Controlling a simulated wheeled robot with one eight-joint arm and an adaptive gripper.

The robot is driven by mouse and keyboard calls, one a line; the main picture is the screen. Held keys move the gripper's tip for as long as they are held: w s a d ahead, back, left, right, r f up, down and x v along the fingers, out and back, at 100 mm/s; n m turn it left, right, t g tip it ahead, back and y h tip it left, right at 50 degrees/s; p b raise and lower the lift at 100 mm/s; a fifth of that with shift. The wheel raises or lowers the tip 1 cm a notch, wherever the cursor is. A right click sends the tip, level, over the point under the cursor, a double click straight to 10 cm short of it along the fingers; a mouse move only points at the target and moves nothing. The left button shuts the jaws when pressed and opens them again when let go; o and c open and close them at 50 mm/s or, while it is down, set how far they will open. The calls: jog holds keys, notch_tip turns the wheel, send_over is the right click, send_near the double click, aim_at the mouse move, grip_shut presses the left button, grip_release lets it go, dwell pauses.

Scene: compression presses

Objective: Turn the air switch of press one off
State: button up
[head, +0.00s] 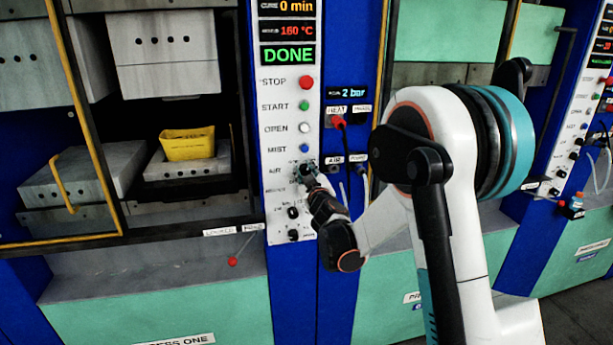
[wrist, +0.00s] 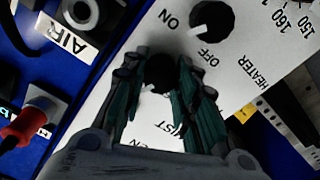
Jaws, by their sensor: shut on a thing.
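The air switch is a black knob (wrist: 159,72) on the white control panel (head: 278,215) of press one, in the row labelled AIR below the blue MIST button (head: 304,148). My gripper (head: 307,173) is at this row and hides most of the knob in the head view. In the wrist view my gripper (wrist: 160,90) has its dark fingers on both sides of the knob, shut on it. A small light mark shows on the knob's lower left, but its exact setting is hard to tell.
The heater knob (wrist: 212,18), marked ON and OFF, is close to my fingers. A red plug with a cable (head: 338,122) is right of the panel. The press display (head: 287,54) reads DONE. A yellow part (head: 187,144) lies in the open press. A red-tipped lever (head: 233,261) stands below.

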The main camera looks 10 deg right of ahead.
jog(key=n+b, duration=0.1)
jog(key=n, duration=0.3)
jog(key=shift+f+b, duration=0.1)
jog(key=shift+b, duration=0.2)
jog(key=shift+n+b, duration=0.65)
jog(key=shift+n, duration=2.15)
jog(key=o, duration=1)
jog(key=shift+o, duration=0.2)
jog(key=shift+s, duration=0.15)
jog(key=s, duration=1.1)
jog(key=shift+s, duration=0.4)
